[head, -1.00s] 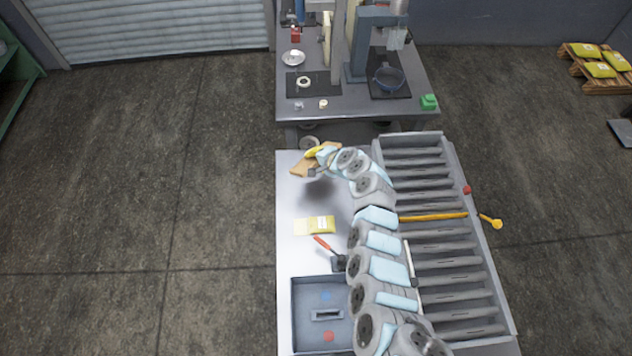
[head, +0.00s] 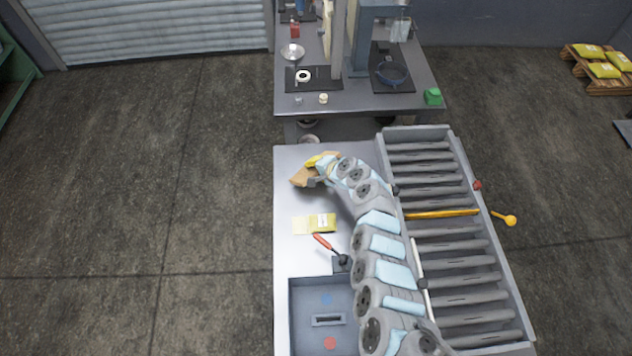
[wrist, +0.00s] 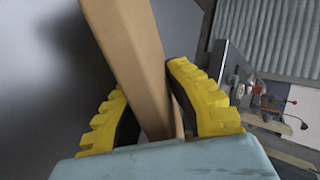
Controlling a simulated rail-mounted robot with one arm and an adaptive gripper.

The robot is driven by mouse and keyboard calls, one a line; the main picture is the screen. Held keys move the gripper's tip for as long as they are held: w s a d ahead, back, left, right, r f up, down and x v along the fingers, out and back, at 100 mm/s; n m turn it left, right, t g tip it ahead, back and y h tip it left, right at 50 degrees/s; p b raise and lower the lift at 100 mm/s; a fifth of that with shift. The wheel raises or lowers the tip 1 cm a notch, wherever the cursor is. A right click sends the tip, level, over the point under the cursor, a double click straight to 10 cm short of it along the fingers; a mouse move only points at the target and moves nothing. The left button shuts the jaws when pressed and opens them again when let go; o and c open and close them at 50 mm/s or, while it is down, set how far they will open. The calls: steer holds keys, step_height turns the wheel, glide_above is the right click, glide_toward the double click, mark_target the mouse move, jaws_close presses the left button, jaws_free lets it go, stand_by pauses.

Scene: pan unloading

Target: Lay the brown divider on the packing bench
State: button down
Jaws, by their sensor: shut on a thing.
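The brown divider (head: 304,178) is a flat tan piece near the far left end of the packing bench (head: 289,240). My gripper (head: 316,171) is shut on it. In the wrist view the divider (wrist: 128,55) runs upward between the two yellow-backed fingers of my gripper (wrist: 158,105). In the head view the divider is over the light bench top and tilted. My wrist hides part of it. I cannot tell whether its lower edge touches the bench.
A yellow packet (head: 322,222) and a red-handled tool (head: 326,243) lie on the bench. A grey tray (head: 297,310) sits at its near end. A roller conveyor (head: 432,238) runs along the right. A machine table (head: 350,105) stands beyond. Bench top left of the packet is narrow.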

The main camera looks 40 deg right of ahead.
steer(key=shift+f, duration=0.6)
steer(key=c, duration=1.4)
jaws_free()
